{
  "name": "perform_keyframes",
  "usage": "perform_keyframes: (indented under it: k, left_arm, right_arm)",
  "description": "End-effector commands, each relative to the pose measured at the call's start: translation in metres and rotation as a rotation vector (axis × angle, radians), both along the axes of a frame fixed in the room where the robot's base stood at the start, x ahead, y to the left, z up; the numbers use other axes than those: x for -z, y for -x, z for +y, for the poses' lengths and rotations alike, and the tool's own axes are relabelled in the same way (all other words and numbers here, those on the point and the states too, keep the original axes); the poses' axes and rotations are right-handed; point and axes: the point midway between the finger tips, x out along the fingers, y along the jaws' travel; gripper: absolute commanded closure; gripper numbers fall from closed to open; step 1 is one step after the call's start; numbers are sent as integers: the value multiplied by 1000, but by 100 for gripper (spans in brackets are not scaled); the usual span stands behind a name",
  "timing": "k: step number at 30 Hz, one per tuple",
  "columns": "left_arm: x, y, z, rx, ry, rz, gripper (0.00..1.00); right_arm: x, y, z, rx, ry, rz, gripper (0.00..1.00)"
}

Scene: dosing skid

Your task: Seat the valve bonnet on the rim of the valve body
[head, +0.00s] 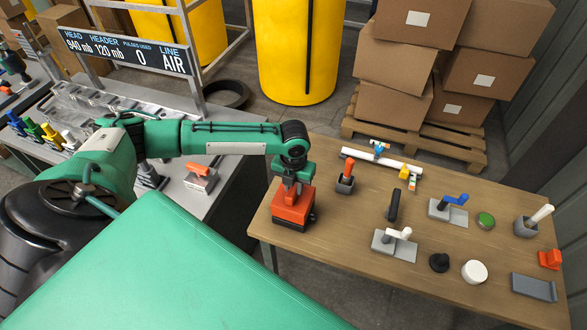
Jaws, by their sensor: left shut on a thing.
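My left gripper (290,181) comes in from the left and points down over the left end of the wooden table. It is shut on an orange-red blocky part (291,205), held upright right under the fingers. A dark lower section (294,223) shows beneath that part, at the table top. I cannot tell whether the two are separate pieces or touching, nor which is the valve bonnet or the valve body. The gripper hides the top of the part, and the rim is not visible. My right gripper is not in view.
On the wooden table (345,262) stand a grey block with an orange handle (345,184), a black upright cylinder (393,206), a white pipe with coloured fittings (358,154), and a white cylinder (474,271). A grey bench (228,190) with a sign is left. The table's front left is clear.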

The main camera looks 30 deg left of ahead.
Motion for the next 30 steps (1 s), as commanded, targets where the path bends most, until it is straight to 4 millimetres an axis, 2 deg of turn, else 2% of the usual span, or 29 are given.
perform_keyframes:
  k: [11,12,15,16,25,30]
  left_arm:
    - [10,0,0,0,0,0,100]
    - [10,0,0,0,0,0,75]
    - [10,0,0,0,0,0,56]
    - [10,0,0,0,0,0,52]
    - [9,0,0,0,0,0,52]
    - [-7,-1,1,-1,1,-2,52]
  right_arm:
    - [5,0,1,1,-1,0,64]
    - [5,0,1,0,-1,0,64]
    - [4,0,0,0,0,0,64]
    - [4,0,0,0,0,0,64]
    - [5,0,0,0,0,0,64]
    - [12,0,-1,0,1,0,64]
